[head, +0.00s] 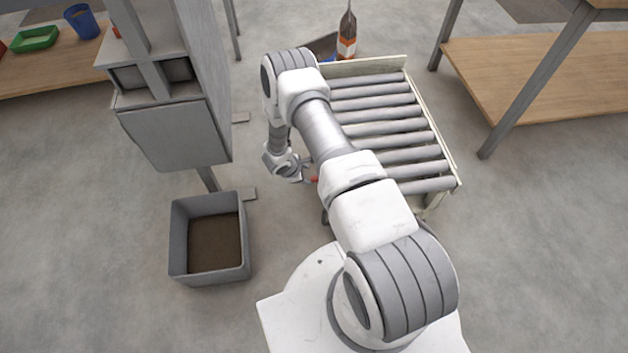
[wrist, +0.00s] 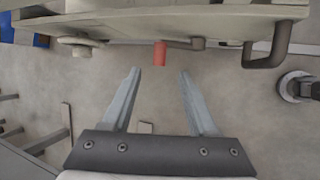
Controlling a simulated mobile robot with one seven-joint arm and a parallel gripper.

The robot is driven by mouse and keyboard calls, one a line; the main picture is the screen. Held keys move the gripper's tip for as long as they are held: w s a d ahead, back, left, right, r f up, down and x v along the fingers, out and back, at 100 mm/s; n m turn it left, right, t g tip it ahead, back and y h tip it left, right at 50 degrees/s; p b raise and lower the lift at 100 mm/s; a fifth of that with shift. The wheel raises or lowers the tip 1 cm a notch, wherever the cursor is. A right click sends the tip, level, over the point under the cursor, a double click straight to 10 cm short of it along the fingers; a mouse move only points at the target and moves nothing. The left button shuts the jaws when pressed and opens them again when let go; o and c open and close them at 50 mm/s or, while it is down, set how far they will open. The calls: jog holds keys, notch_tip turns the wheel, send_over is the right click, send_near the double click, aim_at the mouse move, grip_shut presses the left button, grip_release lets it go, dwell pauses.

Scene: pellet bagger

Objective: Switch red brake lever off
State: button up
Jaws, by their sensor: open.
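The red brake lever (wrist: 160,54) shows in the wrist view as a short red grip below the edge of the conveyor frame, near the top middle. In the head view only a small red bit of it (head: 314,179) shows beside my gripper, at the left side of the roller conveyor. My gripper (wrist: 160,72) is open and empty. Its two fingers point toward the lever, which lies just beyond and between the fingertips. The fingers do not appear to touch it. In the head view my gripper (head: 304,177) is small and partly hidden by my arm.
The roller conveyor (head: 395,125) stands right of my gripper; its frame edge (wrist: 120,30) crosses the top of the wrist view. A dark bracket (wrist: 268,48) juts from it. A grey machine (head: 175,130) and an open bin (head: 178,240) stand left. Floor between is clear.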

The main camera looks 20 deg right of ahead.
jog(key=b+x, duration=0.3)
jog(key=x, duration=0.5)
jog(key=shift+d+f, duration=0.1)
jog(key=shift+f, duration=0.1)
grip_shut()
dwell(1.1)
